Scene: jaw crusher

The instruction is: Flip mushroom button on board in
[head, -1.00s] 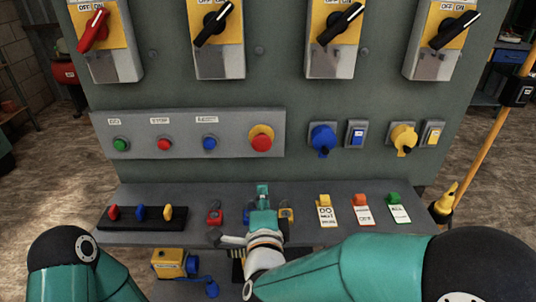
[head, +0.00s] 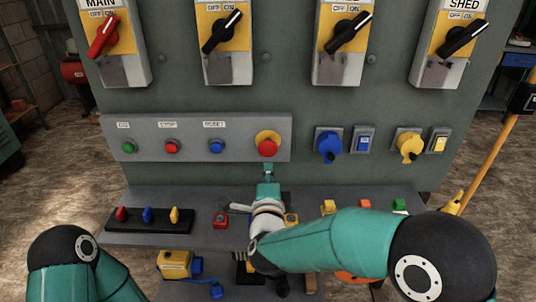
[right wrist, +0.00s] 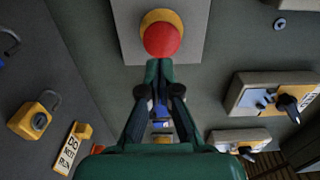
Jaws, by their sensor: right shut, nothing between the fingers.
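The red mushroom button (head: 267,146) sits on a yellow collar at the right end of the grey button panel (head: 190,125). It also shows in the right wrist view (right wrist: 162,40), straight in front of the fingertips. My right gripper (head: 268,172) is shut and empty, its fingertips just below the button in the head view. In the right wrist view the closed fingertips (right wrist: 159,66) appear close to the button's lower edge; I cannot tell whether they touch it. My left arm shows at the lower left, but its gripper is out of view.
Green, red and blue push buttons (head: 172,146) line the same panel. Rotary switches (head: 222,32) are above, and blue and yellow sockets (head: 329,146) are to the right. The shelf below holds padlocks, including a red one (head: 220,220), and a rack (head: 149,221) of coloured pieces.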

